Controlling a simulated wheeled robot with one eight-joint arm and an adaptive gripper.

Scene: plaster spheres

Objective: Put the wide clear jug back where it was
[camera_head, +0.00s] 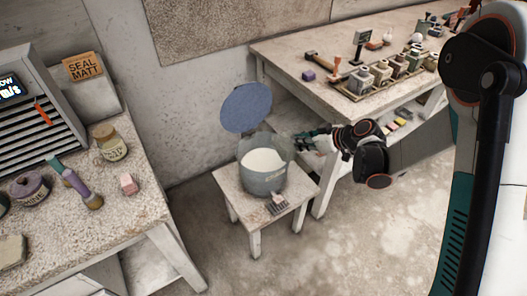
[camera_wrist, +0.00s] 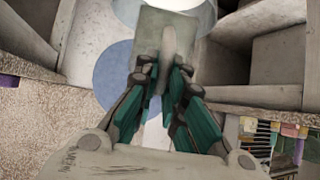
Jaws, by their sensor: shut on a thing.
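The wide clear jug shows faintly in the head view as a see-through grey shape (camera_head: 281,146) at the right rim of a grey bucket (camera_head: 264,182). In the wrist view the jug (camera_wrist: 150,32) is a pale grey, see-through block ahead of the fingers, its upright handle between them. My gripper (camera_head: 303,137) reaches in from the right and is shut on the jug, just right of the bucket; its teal fingers also show in the wrist view (camera_wrist: 170,80). The jug's contents and exact tilt cannot be told.
The bucket holds white material and stands on a small stool (camera_head: 229,187), its round blue lid (camera_head: 246,108) raised behind it. A brush (camera_head: 278,203) lies at the stool's front. A cluttered table (camera_head: 285,60) is behind right, a speckled counter (camera_head: 130,222) at left.

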